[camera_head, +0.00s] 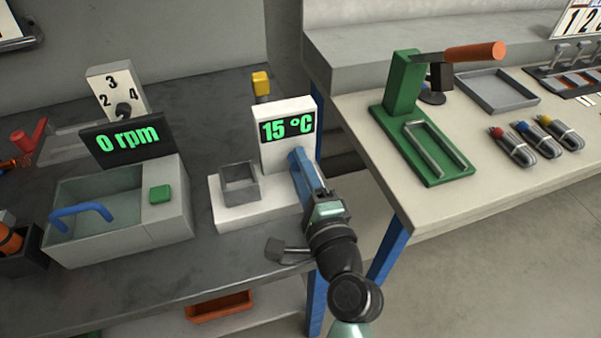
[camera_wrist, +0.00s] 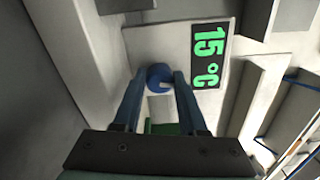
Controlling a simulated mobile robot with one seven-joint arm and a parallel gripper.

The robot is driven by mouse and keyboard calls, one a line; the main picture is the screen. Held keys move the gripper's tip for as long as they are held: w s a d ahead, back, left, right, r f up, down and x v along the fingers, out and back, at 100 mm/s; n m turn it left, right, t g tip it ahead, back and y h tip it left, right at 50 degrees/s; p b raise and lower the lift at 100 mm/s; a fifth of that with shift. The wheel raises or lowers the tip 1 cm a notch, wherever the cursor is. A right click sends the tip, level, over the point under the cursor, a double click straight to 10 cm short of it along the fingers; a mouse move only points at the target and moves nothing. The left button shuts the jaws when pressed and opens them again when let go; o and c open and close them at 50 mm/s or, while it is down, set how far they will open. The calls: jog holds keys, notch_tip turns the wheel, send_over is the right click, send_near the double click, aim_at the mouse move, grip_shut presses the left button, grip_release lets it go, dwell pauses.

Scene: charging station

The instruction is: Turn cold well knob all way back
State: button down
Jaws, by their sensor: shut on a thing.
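The cold well (camera_head: 288,115) is a white unit on the dark bench, with a grey square cup (camera_head: 239,184) on its base. Its display (camera_head: 287,128) reads 15 °C in green, and the display also shows in the wrist view (camera_wrist: 207,56). The blue knob (camera_wrist: 159,74) is on the unit's white face, below the display. My gripper (camera_head: 298,160) reaches up to that face from the front right. In the wrist view, its two fingers are on either side of the knob, shut on it. In the head view, the knob is hidden behind the fingers.
A yellow-topped post (camera_head: 261,84) is behind the well. At right, a pale bench holds a green lever press (camera_head: 402,95) and a grey tray (camera_head: 497,92).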

jog(key=shift+f+n+b, duration=0.15)
jog(key=shift+n+b, duration=0.25)
jog(key=shift+n, duration=0.4)
jog(key=shift+c, duration=2.2)
grip_release()
